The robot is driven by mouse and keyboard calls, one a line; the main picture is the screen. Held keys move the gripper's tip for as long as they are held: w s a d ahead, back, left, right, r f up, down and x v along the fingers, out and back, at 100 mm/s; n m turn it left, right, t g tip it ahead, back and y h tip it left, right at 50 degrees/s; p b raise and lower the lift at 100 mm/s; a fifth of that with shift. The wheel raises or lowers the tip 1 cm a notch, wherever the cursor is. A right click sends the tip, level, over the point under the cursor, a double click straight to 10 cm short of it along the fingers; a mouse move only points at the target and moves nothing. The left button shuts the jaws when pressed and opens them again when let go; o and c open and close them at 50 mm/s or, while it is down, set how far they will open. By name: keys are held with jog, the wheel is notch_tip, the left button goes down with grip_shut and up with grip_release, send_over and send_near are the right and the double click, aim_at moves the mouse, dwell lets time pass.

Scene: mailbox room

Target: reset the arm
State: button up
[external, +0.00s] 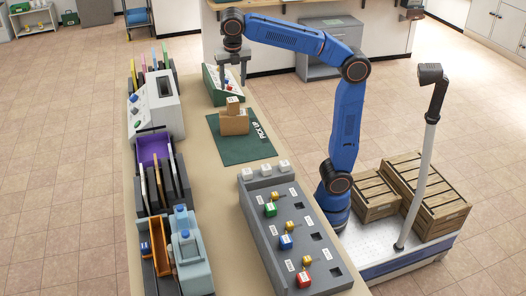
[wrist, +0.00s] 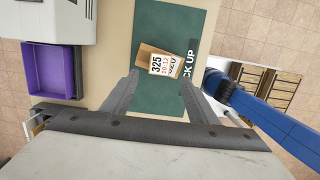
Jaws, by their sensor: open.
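My blue arm reaches from its base at the right over the counter. My gripper (external: 233,72) hangs near the far end of the counter, above a green-sided control box. In the wrist view, my gripper (wrist: 162,88) is open, with its two dark fingers spread apart and nothing between them. Beyond the fingertips, a small brown box with a white label (wrist: 163,62) lies on the green pick-up mat (wrist: 185,25). In the external view, brown boxes (external: 234,124) sit on that mat, apart from my gripper.
A grey panel with coloured blocks (external: 285,235) stands at the counter's near right. A purple bin (external: 153,150), a white machine (external: 155,105) and a light blue unit (external: 190,255) line the left edge. The counter's middle strip is clear.

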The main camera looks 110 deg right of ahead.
jog(key=s+a+f+m+t, duration=0.2)
jog(key=s+a+f+m, duration=0.1)
jog(key=s+f+m, duration=0.5)
jog(key=s+a+f+m+t, duration=0.2)
jog(key=s+a+f+m, duration=0.1)
jog(key=s+f+m, duration=0.55)
jog(key=s+a+f+y, duration=0.1)
jog(key=s+a+f, duration=0.2)
jog(key=f, duration=0.6)
jog(key=s+a+f+m, duration=0.1)
jog(key=s+a+f, duration=0.2)
jog(key=f, duration=0.6)
jog(key=shift+a+t+y, duration=0.4)
jog(key=shift+a, duration=0.15)
jog(key=shift+f+m, duration=0.1)
jog(key=shift+m, duration=0.15)
